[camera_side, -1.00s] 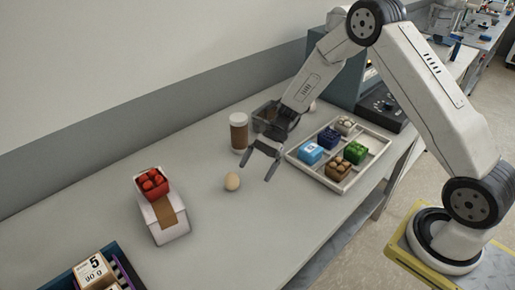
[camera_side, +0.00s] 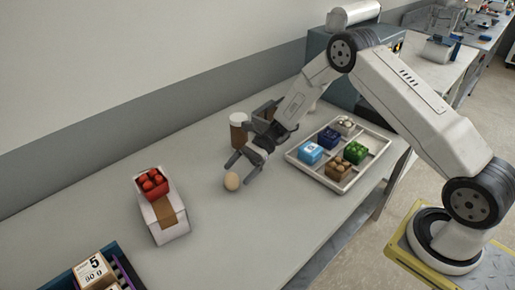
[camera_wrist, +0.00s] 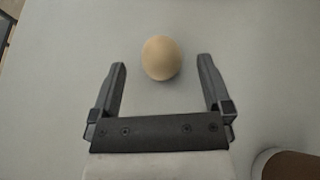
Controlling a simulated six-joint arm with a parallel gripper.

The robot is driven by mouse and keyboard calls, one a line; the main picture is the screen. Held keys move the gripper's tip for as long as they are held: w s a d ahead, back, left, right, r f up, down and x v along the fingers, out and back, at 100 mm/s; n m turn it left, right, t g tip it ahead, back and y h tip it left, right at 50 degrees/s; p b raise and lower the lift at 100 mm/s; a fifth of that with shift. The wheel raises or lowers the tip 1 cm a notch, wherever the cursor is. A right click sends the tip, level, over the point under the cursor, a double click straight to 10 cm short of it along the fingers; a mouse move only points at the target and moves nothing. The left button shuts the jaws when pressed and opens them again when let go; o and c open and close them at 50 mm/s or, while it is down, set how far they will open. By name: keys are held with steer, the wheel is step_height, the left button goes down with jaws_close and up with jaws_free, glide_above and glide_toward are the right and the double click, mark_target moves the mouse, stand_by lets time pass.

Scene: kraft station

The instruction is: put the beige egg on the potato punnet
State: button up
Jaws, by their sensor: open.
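The beige egg (camera_side: 232,181) lies on the bare table in the side view, left of the tray. In the wrist view the egg (camera_wrist: 161,58) is just beyond the fingertips, roughly centred between them. My gripper (camera_side: 238,171) is open and empty, low over the table, with its fingers pointing at the egg. The open fingers also show in the wrist view (camera_wrist: 161,64). The potato punnet (camera_side: 340,167), a brown container with round brown potatoes, sits in the front compartment of the divided white tray.
The divided tray (camera_side: 331,187) also holds blue, green and pale punnets.

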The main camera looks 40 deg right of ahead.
mark_target(227, 180)
steer(key=shift+x, duration=2.6)
steer(key=c, duration=1)
steer(key=shift+o, duration=0.2)
steer(key=shift+r, duration=0.8)
steer(key=s+d+r, duration=0.3)
steer(key=s+r, duration=0.8)
steer(key=s, duration=0.2)
steer(key=shift+s+r, duration=0.15)
steer(key=shift+s, duration=0.2)
